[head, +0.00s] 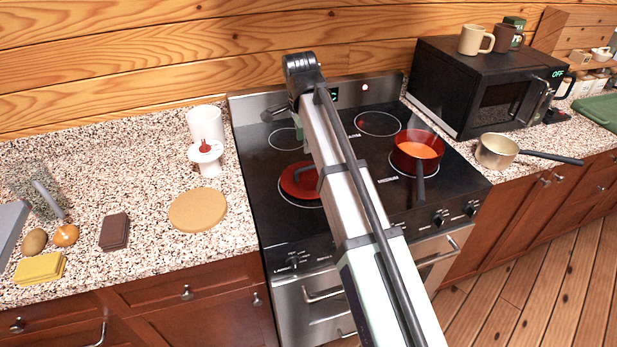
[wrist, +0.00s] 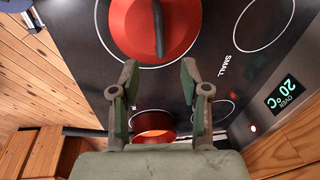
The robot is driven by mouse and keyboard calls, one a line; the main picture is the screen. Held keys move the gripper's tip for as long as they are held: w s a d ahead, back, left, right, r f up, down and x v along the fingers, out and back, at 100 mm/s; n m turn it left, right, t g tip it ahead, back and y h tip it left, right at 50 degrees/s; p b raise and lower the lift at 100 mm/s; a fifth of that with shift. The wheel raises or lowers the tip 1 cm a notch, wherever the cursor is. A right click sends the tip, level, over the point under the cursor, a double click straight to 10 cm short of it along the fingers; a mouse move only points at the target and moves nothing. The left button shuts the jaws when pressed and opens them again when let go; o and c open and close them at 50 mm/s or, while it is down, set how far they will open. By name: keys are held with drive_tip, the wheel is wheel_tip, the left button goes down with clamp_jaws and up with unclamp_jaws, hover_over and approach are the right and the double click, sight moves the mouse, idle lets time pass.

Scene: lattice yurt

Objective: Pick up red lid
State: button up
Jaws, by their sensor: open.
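The red lid (head: 298,181) lies on the front left burner of the black stovetop in the head view, partly covered by my arm. In the wrist view the red lid (wrist: 130,28) is at the top, with a dark bar handle (wrist: 159,28) across it. My gripper (wrist: 159,72) is open and empty. Its two fingers are spread apart, and their tips point toward the lid's near edge. Nothing shows between the fingertips but stovetop and the lid's edge. My gripper cannot be made out clearly in the head view.
A red pan (head: 416,163) with orange contents sits on the right of the stovetop. A beige saucepan (head: 495,151) stands on the counter by the black microwave (head: 480,85).

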sight(308, 168)
drive_tip(key=f, duration=0.2)
drive_tip(key=f+p, duration=0.1)
drive_tip(key=f, duration=0.1)
drive_tip(key=w+f, duration=0.1)
drive_tip(key=f, duration=0.2)
drive_tip(key=shift+w+d+f+p, duration=0.1)
drive_tip(key=shift+d+p, duration=0.05)
drive_tip(key=shift+p, duration=0.15)
drive_tip(key=shift+w+d+f+p, duration=0.1)
drive_tip(key=shift+w+f+p, duration=0.2)
drive_tip(key=shift+f, duration=0.55)
drive_tip(key=shift+w+d+f+p, duration=0.1)
drive_tip(key=shift+f+p, duration=0.35)
drive_tip(key=shift+f, duration=0.4)
drive_tip(key=shift+w+d+f+p, duration=0.15)
drive_tip(key=shift+f+p, duration=0.2)
drive_tip(key=shift+f, duration=0.5)
clamp_jaws()
